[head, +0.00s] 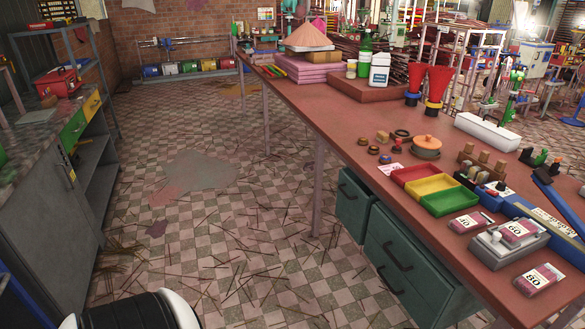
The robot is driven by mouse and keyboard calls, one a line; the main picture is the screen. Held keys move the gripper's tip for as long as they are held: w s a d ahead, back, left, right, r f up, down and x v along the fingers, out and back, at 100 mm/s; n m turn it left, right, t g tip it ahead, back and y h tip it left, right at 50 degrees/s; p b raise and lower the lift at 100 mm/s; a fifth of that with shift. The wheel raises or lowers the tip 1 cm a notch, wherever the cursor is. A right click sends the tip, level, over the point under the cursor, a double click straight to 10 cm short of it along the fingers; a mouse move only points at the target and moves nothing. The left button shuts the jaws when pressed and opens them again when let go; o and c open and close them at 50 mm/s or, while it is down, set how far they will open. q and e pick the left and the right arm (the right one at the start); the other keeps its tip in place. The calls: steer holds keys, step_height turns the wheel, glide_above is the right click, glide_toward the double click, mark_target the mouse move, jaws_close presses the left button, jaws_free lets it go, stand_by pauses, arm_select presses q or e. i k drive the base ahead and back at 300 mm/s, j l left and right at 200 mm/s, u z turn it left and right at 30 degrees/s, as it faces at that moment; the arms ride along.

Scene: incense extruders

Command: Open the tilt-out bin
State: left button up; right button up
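No front is clearly marked as the tilt-out bin, so I cannot tell which one it is. At the left, a grey cabinet (35,215) has a large plain front with a small yellow-and-dark fitting (67,165) near its upper edge. Beside it, under the worktop, are a green front (73,130) and a yellow front (92,105); both look shut. Dark green drawers (405,268) with black handles hang under the long table and look shut. Neither of my grippers is in view.
The long red-brown table (345,130) runs along the right, with trays, bottles and tools on it. Checkered floor (190,215) lies open between table and cabinet, strewn with thin sticks. A shelf rack (75,55) with a red box (57,82) nearby stands at the left.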

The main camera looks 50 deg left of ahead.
mark_target(361, 204)
steer(key=u, duration=1.2)
steer(key=i+j+z, duration=0.2)
steer(key=i, duration=0.35)
